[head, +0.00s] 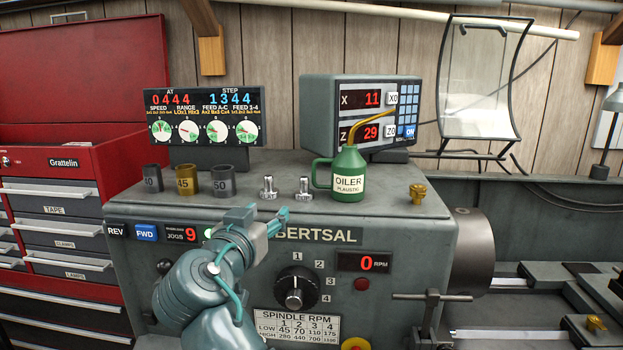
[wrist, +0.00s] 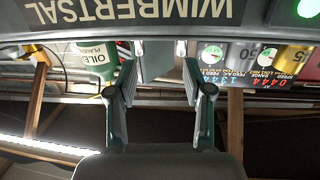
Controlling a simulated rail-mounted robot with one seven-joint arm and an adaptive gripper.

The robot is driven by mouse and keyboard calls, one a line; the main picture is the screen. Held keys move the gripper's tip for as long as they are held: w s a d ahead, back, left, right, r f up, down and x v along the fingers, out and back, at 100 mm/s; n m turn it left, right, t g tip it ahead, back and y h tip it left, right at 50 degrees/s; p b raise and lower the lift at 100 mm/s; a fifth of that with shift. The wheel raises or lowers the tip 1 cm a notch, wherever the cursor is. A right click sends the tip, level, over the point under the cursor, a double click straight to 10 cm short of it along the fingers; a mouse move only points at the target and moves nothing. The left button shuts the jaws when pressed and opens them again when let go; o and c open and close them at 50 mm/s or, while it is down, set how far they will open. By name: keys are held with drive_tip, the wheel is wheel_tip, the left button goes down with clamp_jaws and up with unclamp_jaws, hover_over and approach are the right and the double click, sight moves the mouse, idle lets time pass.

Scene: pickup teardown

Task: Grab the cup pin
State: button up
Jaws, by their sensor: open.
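A small brass cup-shaped piece (head: 418,194) stands on the grey machine top (head: 380,175), near its right end. A similar brass piece (head: 596,323) sits at the lower right. I cannot tell which one is the cup pin. My gripper (head: 281,218) is in front of the machine's upper front edge, well left of both brass pieces. In the wrist view my gripper (wrist: 162,75) has its two fingers spread, with nothing held between them. That view looks upside down, and I cannot make out a brass cup piece there.
A green oiler (head: 348,175) and two silver bolts (head: 268,187) stand on the top between my gripper and the display box (head: 361,112). Several numbered collars (head: 187,181) stand left. A chuck cylinder (head: 473,250) juts out right. The top between oiler and upper brass piece is clear.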

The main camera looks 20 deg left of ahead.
sight(303, 181)
drive_tip(key=shift+m+t+h, duration=0.3)
drive_tip(key=shift+m+h, duration=0.1)
drive_tip(key=shift+h, duration=0.4)
drive_tip(key=shift+w+d+r+p, duration=0.45)
drive_tip(key=shift+w+d+p, duration=0.15)
drive_tip(key=shift+w, duration=1.15)
drive_tip(key=shift+w+d+r+p, duration=0.5)
drive_tip(key=shift+w+p, duration=0.15)
drive_tip(key=shift+w, duration=1.1)
drive_tip(key=shift+w+d+r+p, duration=0.4)
drive_tip(key=shift+w+d+p, duration=0.2)
drive_tip(key=shift+w, duration=1.15)
drive_tip(key=shift+w+f, duration=0.15)
drive_tip(key=shift+w, duration=0.15)
clamp_jaws()
